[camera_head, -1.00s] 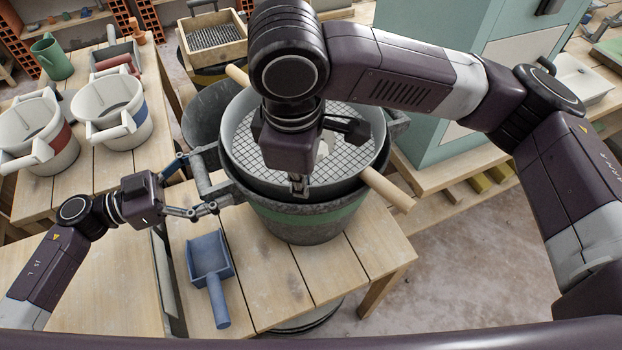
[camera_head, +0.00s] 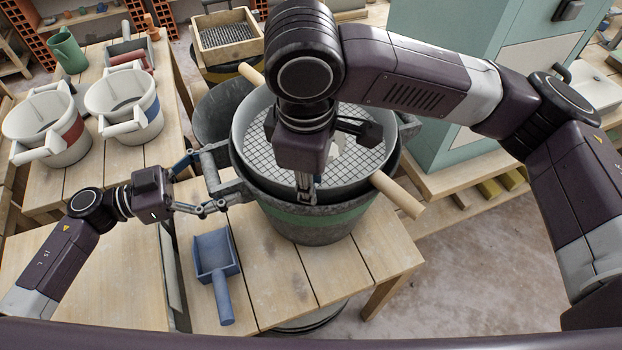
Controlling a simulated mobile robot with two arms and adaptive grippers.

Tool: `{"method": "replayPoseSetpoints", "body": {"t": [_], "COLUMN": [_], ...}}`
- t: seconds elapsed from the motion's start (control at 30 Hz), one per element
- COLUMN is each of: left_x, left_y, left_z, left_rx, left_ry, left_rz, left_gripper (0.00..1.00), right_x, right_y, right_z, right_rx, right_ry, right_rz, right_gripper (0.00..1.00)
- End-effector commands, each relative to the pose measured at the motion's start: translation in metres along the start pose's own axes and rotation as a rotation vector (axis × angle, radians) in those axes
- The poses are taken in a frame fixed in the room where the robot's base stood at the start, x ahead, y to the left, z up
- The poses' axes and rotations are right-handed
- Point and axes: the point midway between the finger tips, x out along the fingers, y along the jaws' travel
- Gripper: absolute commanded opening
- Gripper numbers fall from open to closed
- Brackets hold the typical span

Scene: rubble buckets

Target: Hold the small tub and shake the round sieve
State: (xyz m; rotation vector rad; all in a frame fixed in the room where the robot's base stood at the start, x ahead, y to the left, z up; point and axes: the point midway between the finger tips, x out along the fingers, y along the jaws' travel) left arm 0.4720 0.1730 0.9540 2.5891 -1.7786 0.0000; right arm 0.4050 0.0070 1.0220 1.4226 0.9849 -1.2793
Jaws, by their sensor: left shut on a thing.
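The small tub (camera_head: 312,226) is dark grey with a green band and stands upright on the wooden table. My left gripper (camera_head: 212,180) is shut on its grey left handle (camera_head: 213,166). The round sieve (camera_head: 243,135) has a pale rim and a wire mesh, and sits over the tub's mouth. Its wooden handle bar sticks out at the lower right (camera_head: 398,195) and upper left. My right gripper (camera_head: 335,160) is above the sieve, its fingers spread toward the near and right sides. My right arm hides part of the mesh, and the fingertips' contact is unclear.
A blue scoop (camera_head: 214,255) lies left of the tub on the table. Two white buckets (camera_head: 47,130) stand on the left table. A dark bucket (camera_head: 217,108) is behind the tub. A teal cabinet (camera_head: 437,60) stands at the right.

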Motion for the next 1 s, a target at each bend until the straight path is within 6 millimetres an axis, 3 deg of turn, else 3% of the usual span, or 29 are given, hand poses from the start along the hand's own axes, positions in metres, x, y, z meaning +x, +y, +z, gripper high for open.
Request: {"method": "replayPoseSetpoints", "body": {"t": [0.13, 0.27, 0.7, 1.0], "left_x": [0.000, 0.000, 0.000, 0.000], "left_y": [0.001, 0.001, 0.000, 0.000], "left_z": [0.001, 0.001, 0.001, 0.001], "left_rx": [-0.006, -0.006, -0.005, -0.004], "left_ry": [0.000, 0.000, 0.000, 0.000], "left_rz": [0.002, 0.001, -0.001, -0.002], "left_gripper": [0.58, 0.58, 0.58, 0.58], "right_x": [-0.001, -0.015, -0.102, -0.120], "right_y": [-0.001, -0.001, 0.001, 0.000], "right_z": [0.000, -0.001, -0.001, -0.001], "right_rx": [-0.003, -0.003, 0.000, -0.001], "right_ry": [-0.001, 0.001, 0.000, 0.000], "right_rz": [-0.003, -0.002, 0.003, 0.000], "right_gripper": [0.25, 0.25, 0.25, 0.25]}}
